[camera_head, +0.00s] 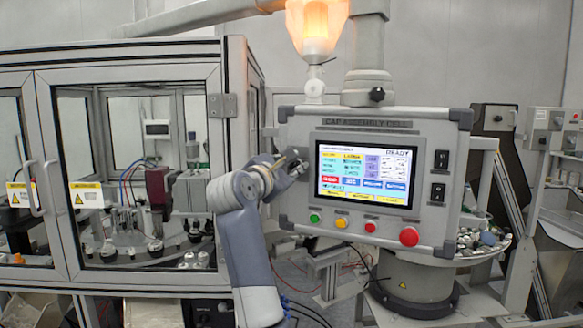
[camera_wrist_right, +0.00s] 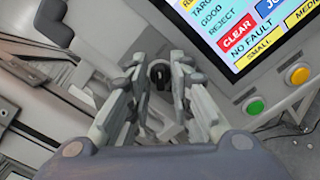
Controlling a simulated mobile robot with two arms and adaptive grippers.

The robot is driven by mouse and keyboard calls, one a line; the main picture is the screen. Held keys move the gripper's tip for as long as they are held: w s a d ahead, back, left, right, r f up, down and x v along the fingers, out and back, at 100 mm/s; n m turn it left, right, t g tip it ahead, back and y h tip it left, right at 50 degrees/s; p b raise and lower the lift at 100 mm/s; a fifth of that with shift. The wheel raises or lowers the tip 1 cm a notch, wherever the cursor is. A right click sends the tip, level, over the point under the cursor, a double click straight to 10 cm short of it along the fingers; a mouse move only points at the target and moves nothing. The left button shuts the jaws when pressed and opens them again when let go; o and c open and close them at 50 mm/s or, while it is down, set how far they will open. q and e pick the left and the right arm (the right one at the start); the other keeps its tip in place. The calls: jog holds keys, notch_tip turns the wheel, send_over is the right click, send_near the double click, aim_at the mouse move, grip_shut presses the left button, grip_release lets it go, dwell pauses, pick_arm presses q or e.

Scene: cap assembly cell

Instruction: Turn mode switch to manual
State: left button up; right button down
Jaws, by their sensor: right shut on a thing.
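The mode switch (camera_wrist_right: 158,78) is a small dark knob beside the lower left corner of the screen in the right wrist view. My right gripper (camera_wrist_right: 158,72) has its fingers on both sides of the knob and is shut on it. In the head view my right gripper (camera_head: 296,166) is at the left edge of the control panel (camera_head: 295,200) and hides the knob. I cannot read the switch's position or any label by it. The panel screen (camera_head: 366,173) is lit and reads READY at the top. My left gripper is not in view.
Two black switches (camera_head: 441,160) are right of the screen. A glazed machine enclosure (camera_head: 228,105) stands left. An orange lamp (camera_head: 318,25) glows above.

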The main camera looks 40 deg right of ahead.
jog(key=n+b, duration=0.1)
jog(key=n, duration=0.1)
jog(key=shift+f+n+b, duration=0.1)
jog(key=shift+n+b, duration=0.2)
jog(key=shift+n, duration=0.1)
jog(key=n+b, duration=0.2)
jog(key=n, duration=0.3)
jog(key=shift+w+a, duration=0.1)
jog(key=n+b, duration=0.1)
jog(key=n, duration=0.4)
jog(key=shift+w, duration=0.1)
jog(key=n, duration=0.4)
jog(key=shift+r+n+b, duration=0.2)
jog(key=shift+n+b, duration=0.2)
jog(key=c, duration=1.5)
grip_release()
jog(key=shift+w, duration=0.1)
jog(key=shift+o, duration=0.2)
jog(key=shift+a, duration=0.1)
